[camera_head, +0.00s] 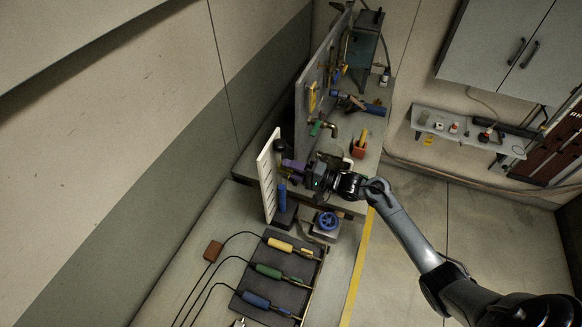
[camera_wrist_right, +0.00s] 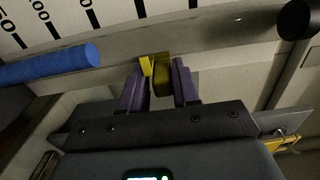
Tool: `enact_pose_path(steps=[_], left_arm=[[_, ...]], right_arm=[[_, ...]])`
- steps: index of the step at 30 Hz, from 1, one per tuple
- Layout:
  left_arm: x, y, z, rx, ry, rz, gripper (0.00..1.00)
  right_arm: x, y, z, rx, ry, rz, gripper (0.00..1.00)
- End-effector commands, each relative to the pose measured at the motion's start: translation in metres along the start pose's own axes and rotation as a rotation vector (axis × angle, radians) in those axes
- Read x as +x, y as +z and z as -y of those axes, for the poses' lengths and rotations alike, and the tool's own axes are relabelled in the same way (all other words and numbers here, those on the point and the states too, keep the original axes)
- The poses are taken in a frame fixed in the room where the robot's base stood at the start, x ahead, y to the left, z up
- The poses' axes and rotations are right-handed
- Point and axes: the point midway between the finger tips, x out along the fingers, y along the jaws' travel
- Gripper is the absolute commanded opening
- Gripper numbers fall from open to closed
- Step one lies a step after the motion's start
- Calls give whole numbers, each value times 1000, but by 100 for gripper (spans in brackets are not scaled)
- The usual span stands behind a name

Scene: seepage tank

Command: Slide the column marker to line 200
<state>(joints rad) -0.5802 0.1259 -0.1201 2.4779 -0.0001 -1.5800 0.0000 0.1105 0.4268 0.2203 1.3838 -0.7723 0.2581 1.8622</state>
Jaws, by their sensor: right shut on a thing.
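The white scale board (camera_head: 267,178) stands upright on the bench in the head view. Its black tick marks and partial numbers also show at the top of the right wrist view (camera_wrist_right: 110,12), but I cannot read which line is 200. The yellow column marker (camera_wrist_right: 160,74) lies between the purple fingers of my right gripper (camera_wrist_right: 158,88), which is shut on it. A blue column (camera_wrist_right: 50,66) runs in from the left of that view. In the head view my right gripper (camera_head: 297,167) reaches the board from the right, partly hiding the marker area. My left gripper is not in view.
A blue handwheel (camera_head: 328,221) stands near the board's foot. A dark tray (camera_head: 272,279) with yellow, green and blue handled tools lies in front. A grey panel (camera_head: 310,85) with pipes and fittings stands behind. Open floor lies to the right.

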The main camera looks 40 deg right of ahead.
Motion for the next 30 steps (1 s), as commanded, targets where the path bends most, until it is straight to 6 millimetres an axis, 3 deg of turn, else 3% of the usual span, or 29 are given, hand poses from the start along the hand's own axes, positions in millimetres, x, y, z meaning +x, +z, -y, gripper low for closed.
enact_pose_path(steps=[1, 3, 11, 12, 14, 24, 30], left_arm=[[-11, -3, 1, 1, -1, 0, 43], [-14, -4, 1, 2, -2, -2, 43], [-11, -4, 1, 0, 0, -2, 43], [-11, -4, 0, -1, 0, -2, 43], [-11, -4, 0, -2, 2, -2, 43], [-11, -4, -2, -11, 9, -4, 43], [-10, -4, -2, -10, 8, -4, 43]], right_arm=[[0, 0, 8, 4, -1, 1, 0], [0, 0, 7, 4, -1, 1, 0], [0, 1, 4, 3, -1, 1, 0], [0, 1, 4, 3, -1, 1, 37], [0, 1, 4, 3, -1, 1, 46], [-2, 0, 4, 2, 0, 1, 46], [-20, 0, 3, 2, 1, 0, 46]])
